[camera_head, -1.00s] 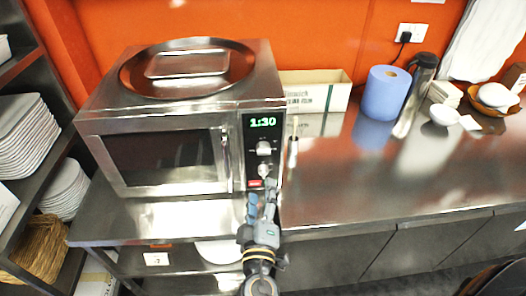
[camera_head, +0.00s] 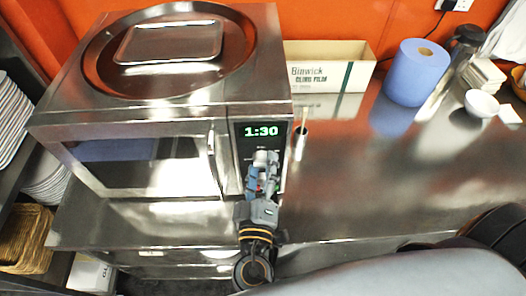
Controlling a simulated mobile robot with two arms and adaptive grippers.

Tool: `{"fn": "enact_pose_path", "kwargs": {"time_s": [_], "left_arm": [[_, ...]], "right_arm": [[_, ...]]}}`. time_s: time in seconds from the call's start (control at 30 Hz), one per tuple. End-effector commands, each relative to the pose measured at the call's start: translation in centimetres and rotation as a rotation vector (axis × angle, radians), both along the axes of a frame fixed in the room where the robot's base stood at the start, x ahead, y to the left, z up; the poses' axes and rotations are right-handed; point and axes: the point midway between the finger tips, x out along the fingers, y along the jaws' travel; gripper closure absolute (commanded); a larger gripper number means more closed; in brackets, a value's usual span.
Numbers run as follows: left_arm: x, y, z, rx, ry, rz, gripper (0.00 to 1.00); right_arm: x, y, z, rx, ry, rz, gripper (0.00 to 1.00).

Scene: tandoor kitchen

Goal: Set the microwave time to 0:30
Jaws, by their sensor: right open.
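The steel microwave (camera_head: 150,150) stands on the counter at the left, with its door closed. Its display (camera_head: 262,132) reads 1:30 in green digits. A pale knob (camera_head: 263,157) shows below the display, partly covered by my right gripper. My right gripper (camera_head: 262,170) is open in front of the lower control panel, its fingertips at or close to the knob. I cannot tell whether they touch it. The lower part of the panel is hidden behind the gripper. My left gripper is not in view.
A round tray (camera_head: 100,72) with a smaller rectangular tray (camera_head: 170,42) lies on top of the microwave. A cling film box (camera_head: 328,70), a blue paper roll (camera_head: 417,75) and a white bowl (camera_head: 481,104) stand along the back.

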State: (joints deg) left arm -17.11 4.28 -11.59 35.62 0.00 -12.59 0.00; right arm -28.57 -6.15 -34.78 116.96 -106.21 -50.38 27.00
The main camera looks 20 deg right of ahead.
Motion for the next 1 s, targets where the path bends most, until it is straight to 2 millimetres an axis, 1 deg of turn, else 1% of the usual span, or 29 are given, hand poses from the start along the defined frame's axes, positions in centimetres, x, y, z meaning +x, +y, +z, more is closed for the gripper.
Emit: {"fn": "enact_pose_path", "kwargs": {"time_s": [0.33,0.37,0.4,0.57,0.6,0.63,0.87,1.0], "left_arm": [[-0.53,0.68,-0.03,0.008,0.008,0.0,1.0],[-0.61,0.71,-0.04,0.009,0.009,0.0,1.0],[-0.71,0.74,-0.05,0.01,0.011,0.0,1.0],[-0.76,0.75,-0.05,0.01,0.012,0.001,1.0],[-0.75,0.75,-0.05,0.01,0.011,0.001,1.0],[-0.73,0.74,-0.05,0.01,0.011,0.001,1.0],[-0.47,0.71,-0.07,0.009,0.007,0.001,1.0],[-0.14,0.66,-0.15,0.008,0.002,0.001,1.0]], "right_arm": [[-0.21,0.09,-0.01,0.001,0.001,0.0,0.42],[-0.2,0.09,-0.01,0.001,0.001,0.0,0.44],[-0.2,0.1,-0.02,0.001,0.001,0.0,0.52],[-0.19,0.09,-0.01,0.0,0.001,-0.001,0.84],[-0.18,0.08,-0.01,0.0,0.001,-0.001,0.92],[-0.18,0.08,-0.01,0.0,0.001,-0.001,0.96],[-0.17,0.08,-0.02,-0.017,0.005,0.0,0.96],[-0.16,0.1,-0.04,-0.061,0.017,0.001,0.96]]}}
